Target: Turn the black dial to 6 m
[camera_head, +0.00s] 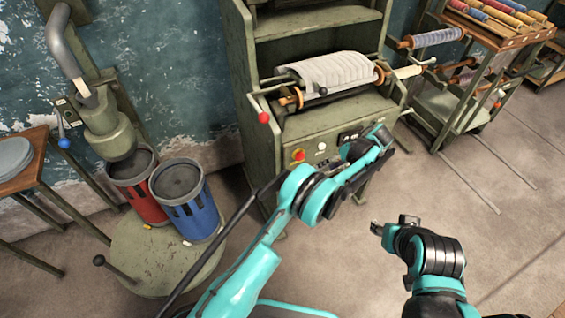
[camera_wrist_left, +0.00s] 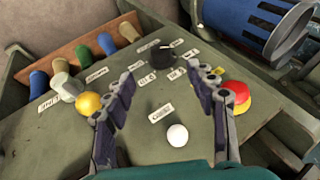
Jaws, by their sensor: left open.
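The black dial (camera_wrist_left: 154,51) sits on a green panel (camera_wrist_left: 140,145) in the left wrist view, with small white labels around it; their text is too small to read. My left gripper (camera_wrist_left: 161,74) is open, its two fingers spread and pointing toward the dial, with nothing between them. The dial lies beyond the fingertips. In the head view my left gripper (camera_head: 350,150) is over the right part of the machine's front panel, and the dial is hard to make out there. My right gripper (camera_head: 378,228) is low at the right, away from the panel; its jaw opening is unclear.
The panel also has a white button (camera_wrist_left: 177,135), a red and yellow button (camera_wrist_left: 236,97) and a yellow knob (camera_wrist_left: 88,103). Red (camera_head: 140,190) and blue (camera_head: 186,205) cans stand left of the machine.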

